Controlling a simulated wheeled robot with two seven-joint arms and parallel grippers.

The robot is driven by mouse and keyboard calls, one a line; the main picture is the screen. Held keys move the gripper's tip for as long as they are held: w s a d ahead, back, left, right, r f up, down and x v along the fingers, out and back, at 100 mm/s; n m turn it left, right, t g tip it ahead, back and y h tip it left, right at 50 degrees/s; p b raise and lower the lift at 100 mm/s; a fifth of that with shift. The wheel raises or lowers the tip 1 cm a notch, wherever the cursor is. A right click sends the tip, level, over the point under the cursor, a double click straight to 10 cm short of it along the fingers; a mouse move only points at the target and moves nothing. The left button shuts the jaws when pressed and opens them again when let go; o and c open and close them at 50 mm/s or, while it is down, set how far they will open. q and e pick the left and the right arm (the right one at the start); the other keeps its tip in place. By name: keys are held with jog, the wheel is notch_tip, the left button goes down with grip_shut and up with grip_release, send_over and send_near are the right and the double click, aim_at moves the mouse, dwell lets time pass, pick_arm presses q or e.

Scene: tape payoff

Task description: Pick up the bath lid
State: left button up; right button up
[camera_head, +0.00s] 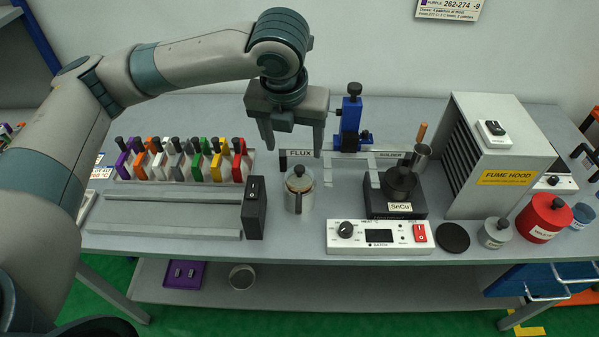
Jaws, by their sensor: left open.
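The bath is a black unit labelled SnCu (378,207) on the bench, right of centre. A round black piece with a raised top, apparently the bath lid (401,181), sits on it. My left gripper (293,146) is open and empty, with its fingers pointing down. It hangs above the bench, left of the bath and behind the flux pot (298,191), apart from the lid. My right gripper is not in view.
A white control box (380,237) stands in front of the bath, with a flat black disc (453,237) to its right. A blue stand (350,122) is behind. The fume hood (497,160) rises at right. A rack of coloured holders (180,177) is at left.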

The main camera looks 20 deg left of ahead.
aim_at(299, 170)
pick_arm(q)
jog(key=p+x, duration=0.1)
jog(key=x, duration=0.5)
jog(key=shift+w+f, duration=0.1)
jog(key=shift+f, duration=0.15)
jog(key=shift+f, duration=0.1)
jog(key=shift+w+f+p, duration=0.1)
jog(key=shift+f+p, duration=0.25)
jog(key=shift+p, duration=0.1)
jog(key=p+x, duration=0.1)
jog(key=x, duration=0.2)
jog(key=shift+w+d, duration=0.1)
jog(key=shift+d, duration=0.05)
jog(key=shift+w+f, duration=0.2)
jog(key=shift+f, duration=0.35)
jog(key=c, duration=0.8)
